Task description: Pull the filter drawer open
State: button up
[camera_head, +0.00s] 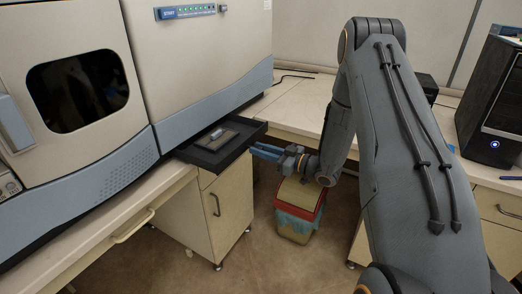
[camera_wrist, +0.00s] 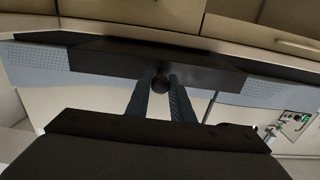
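The filter drawer (camera_head: 188,153) is a dark tray standing well out from the blue lower band of the spectrometer (camera_head: 205,60). A small block with a light cylindrical piece (camera_head: 217,134) lies inside it. In the wrist view the drawer's dark front (camera_wrist: 105,62) carries a round dark knob (camera_wrist: 160,84). My gripper (camera_head: 254,151) is at the drawer's right end. In the wrist view its two fingers (camera_wrist: 160,88) stand on either side of the knob, close against it. The gripper appears shut on the knob; the exact contact is hard to see.
A cabinet (camera_head: 230,205) with a handle stands under the drawer. A red-rimmed bin (camera_head: 298,212) stands on the floor below my gripper. A black computer tower (camera_head: 492,100) is on the right bench. Open floor lies in front of the cabinet.

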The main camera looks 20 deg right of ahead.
jog(key=o, duration=0.3)
jog(key=shift+d, duration=0.1)
jog(key=b+v, duration=0.2)
jog(key=v, duration=0.5)
jog(key=shift+s+d, duration=0.25)
jog(key=shift+s, duration=0.05)
